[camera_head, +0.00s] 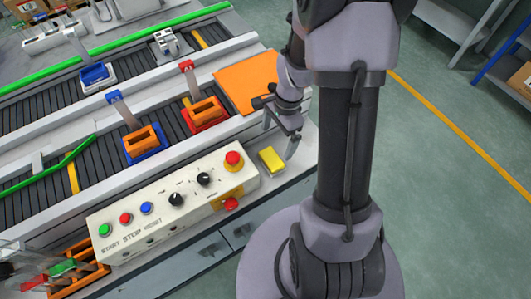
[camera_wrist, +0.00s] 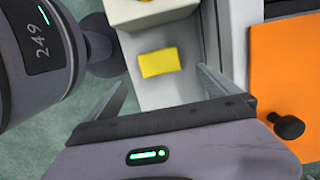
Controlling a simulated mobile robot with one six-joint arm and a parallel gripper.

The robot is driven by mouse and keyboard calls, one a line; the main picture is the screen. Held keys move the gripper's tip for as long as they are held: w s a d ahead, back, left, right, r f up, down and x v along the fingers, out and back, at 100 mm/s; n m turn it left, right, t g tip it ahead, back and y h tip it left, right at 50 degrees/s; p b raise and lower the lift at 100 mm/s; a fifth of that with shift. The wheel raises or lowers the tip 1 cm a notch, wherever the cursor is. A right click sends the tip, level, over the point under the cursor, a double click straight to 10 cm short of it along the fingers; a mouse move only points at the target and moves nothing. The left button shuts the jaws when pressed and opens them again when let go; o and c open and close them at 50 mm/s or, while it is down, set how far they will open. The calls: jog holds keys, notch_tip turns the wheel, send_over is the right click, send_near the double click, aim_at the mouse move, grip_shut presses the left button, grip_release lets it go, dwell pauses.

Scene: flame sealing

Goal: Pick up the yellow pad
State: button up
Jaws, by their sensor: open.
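The yellow pad (camera_head: 271,160) lies flat on the light bench surface, just right of the control box's end, in the head view. In the wrist view the yellow pad (camera_wrist: 161,62) lies ahead of the fingers, roughly between their lines. My gripper (camera_head: 280,136) is above and beside the pad, apart from it. In the wrist view my gripper (camera_wrist: 160,88) has its two fingers spread wide with nothing between them.
The control box (camera_head: 168,203) with buttons and knobs stands left of the pad. An orange plate (camera_head: 247,82) lies behind it and also shows in the wrist view (camera_wrist: 283,80). Conveyors with orange blocks (camera_head: 142,143) in holders run at the left. Open floor lies right.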

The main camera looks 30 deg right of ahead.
aim_at(272, 158)
jog(key=f+b, duration=0.1)
jog(key=f, duration=0.2)
jog(key=a+f+b, duration=0.1)
jog(key=f+b, duration=0.1)
jog(key=f, duration=0.2)
jog(key=a+f+b, duration=0.1)
jog(key=f+b, duration=0.1)
jog(key=f, duration=0.2)
jog(key=shift+s+r, duration=0.1)
jog(key=shift+r, duration=0.05)
jog(key=shift+c, duration=0.7)
jog(key=shift+d, duration=0.1)
jog(key=c, duration=1.2)
jog(key=shift+r, duration=0.1)
